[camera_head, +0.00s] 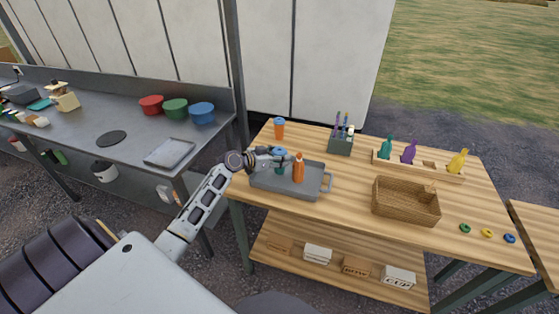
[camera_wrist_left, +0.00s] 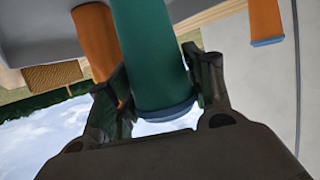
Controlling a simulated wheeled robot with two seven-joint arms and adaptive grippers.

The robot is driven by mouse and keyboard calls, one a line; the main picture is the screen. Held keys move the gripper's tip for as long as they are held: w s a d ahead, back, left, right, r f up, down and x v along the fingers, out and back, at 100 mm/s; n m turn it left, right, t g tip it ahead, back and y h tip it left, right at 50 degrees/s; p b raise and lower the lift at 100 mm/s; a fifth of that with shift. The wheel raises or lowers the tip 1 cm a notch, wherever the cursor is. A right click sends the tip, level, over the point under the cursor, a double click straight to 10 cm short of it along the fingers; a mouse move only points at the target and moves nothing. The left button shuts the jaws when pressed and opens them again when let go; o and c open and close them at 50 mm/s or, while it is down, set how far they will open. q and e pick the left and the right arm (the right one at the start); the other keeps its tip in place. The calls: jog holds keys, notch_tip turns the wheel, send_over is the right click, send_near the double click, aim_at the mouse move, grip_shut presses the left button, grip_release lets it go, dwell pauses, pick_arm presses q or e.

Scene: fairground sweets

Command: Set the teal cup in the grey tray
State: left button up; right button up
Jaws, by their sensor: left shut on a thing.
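The teal cup (camera_wrist_left: 150,50), with a blue end, is between the fingers of my left gripper (camera_wrist_left: 160,78), which is shut on it. In the head view my left gripper (camera_head: 277,158) is over the left part of the grey tray (camera_head: 285,188). The cup's blue top (camera_head: 280,151) shows there, while its body is mostly hidden. I cannot tell whether its base touches the tray floor. An orange bottle-like thing (camera_head: 298,168) stands upright in the tray, just right of the gripper. My right gripper is not in view.
An orange cup with a blue top (camera_head: 279,129) stands behind the tray. A grey caddy (camera_head: 341,146), a wooden rack (camera_head: 436,173) with bottles and a wicker basket (camera_head: 405,204) are to the right. Bare wood lies between tray and basket.

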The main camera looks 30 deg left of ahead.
pick_arm(q)
jog(key=shift+f, duration=0.95)
jog(key=shift+f, duration=0.15)
jog(key=o, duration=1.1)
jog(key=shift+b+v, duration=0.8)
jog(key=shift+v, duration=5.25)
